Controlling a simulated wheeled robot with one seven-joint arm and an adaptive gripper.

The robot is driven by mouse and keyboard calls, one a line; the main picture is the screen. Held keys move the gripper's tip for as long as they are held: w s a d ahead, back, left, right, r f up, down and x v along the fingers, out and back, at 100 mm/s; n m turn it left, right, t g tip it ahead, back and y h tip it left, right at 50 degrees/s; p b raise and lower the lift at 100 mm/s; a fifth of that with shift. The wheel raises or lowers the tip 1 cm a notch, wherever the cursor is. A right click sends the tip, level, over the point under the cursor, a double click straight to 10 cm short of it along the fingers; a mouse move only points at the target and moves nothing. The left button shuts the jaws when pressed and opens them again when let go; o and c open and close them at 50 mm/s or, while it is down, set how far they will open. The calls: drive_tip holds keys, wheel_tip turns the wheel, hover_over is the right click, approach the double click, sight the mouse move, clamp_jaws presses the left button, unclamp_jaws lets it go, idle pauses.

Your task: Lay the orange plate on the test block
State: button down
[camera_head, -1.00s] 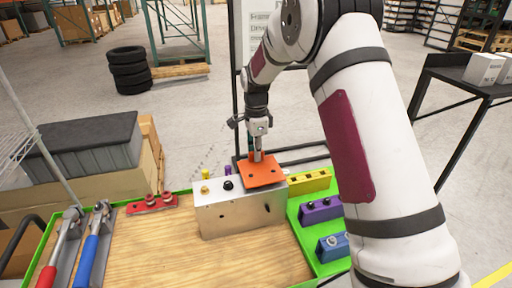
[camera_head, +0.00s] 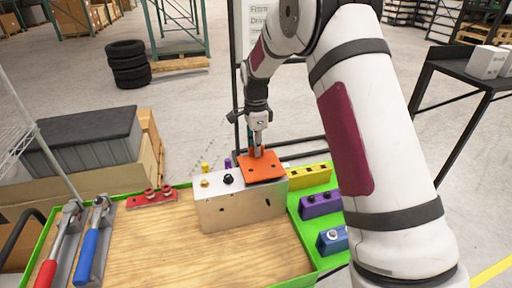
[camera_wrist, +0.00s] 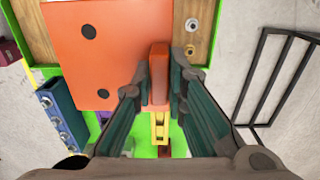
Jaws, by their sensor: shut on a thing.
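The orange plate (camera_head: 261,168) is at the right part of the top of the silver test block (camera_head: 240,209). It looks nearly flat; whether it rests fully on the block I cannot tell. My gripper (camera_head: 257,150) is above the plate, shut on its upright orange tab. In the wrist view the plate (camera_wrist: 112,50) shows two dark holes, and its tab (camera_wrist: 158,75) is between the fingers of my gripper (camera_wrist: 158,88). The plate hides most of the block in that view.
Yellow (camera_head: 309,176), purple (camera_head: 320,203) and blue (camera_head: 333,241) blocks line the right of the green-edged board. A red block (camera_head: 152,197) and red- and blue-handled clamps (camera_head: 95,240) stand left. The wooden middle (camera_head: 180,250) is clear. A black knob (camera_head: 228,179) stands on the block's top.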

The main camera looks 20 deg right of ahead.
drive_tip(key=shift+f, duration=0.2)
drive_tip(key=shift+f, duration=0.35)
drive_tip(key=shift+f, duration=0.15)
drive_tip(key=c, duration=1.5)
unclamp_jaws()
drive_tip(key=shift+c, duration=0.2)
drive_tip(key=shift+r, duration=4.5)
